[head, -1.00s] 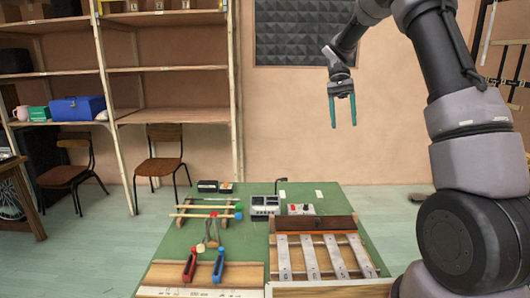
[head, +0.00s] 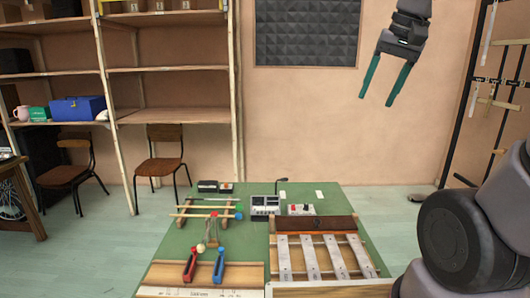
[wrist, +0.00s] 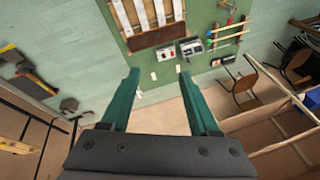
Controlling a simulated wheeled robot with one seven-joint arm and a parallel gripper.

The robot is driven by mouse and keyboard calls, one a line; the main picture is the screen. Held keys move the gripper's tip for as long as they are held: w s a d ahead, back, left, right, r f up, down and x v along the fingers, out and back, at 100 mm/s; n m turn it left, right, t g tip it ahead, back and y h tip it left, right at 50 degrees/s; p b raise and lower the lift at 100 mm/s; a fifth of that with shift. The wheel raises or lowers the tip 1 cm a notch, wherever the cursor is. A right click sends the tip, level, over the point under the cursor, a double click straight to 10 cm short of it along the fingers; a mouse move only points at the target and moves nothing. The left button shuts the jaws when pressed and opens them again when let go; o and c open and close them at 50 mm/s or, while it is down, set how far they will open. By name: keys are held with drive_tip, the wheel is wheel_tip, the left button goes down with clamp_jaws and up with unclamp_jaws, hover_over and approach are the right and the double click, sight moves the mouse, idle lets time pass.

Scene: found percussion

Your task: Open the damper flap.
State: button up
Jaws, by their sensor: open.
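The damper flap looks to be the dark brown board (head: 314,224) along the far end of the metal-bar instrument (head: 322,262) on the green table; I cannot tell its hinge. It lies over the far ends of the bars. In the wrist view the brown board (wrist: 157,37) shows near the top middle, below the bars. My gripper (head: 376,101) has two teal fingers, spread apart and empty. It hangs high in front of the wall, well apart from the board. In the wrist view the gripper (wrist: 158,74) is also open, with nothing between its fingers.
Beyond the board stand a grey device (head: 265,204) with a thin microphone-like stalk and a small box with red knobs (head: 301,209). A black rack (head: 490,110) stands at right. Air above the table is clear.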

drive_tip(key=s+t, duration=0.2)
drive_tip(key=s, duration=0.2)
drive_tip(key=shift+s+f+t, duration=0.35)
drive_tip(key=shift+s+t, duration=0.05)
drive_tip(key=shift+s, duration=0.1)
drive_tip(key=shift+c, duration=1.3)
drive_tip(key=shift+f, duration=0.2)
drive_tip(key=c, duration=0.5)
drive_tip(key=w+f+n, duration=0.7)
drive_tip(key=w+f, duration=0.1)
drive_tip(key=shift+w+d+n, duration=0.15)
drive_tip(key=shift+w+n, duration=0.2)
drive_tip(key=shift+n, duration=0.05)
clamp_jaws()
drive_tip(key=n+g+h, duration=0.1)
drive_tip(key=n, duration=3)
hover_over(317, 230)
drive_tip(key=s, duration=0.9)
wheel_tip(317, 230, down, 33)
drive_tip(key=x, duration=0.9)
drive_tip(key=shift+d+f, duration=0.15)
drive_tip(key=shift+d, duration=0.05)
drive_tip(key=shift+w+d+r, duration=0.1)
drive_tip(key=shift+w+r, duration=0.7)
drive_tip(key=shift+w, duration=0.3)
drive_tip(key=shift+w+r, duration=0.4)
drive_tip(key=shift+r, duration=0.05)
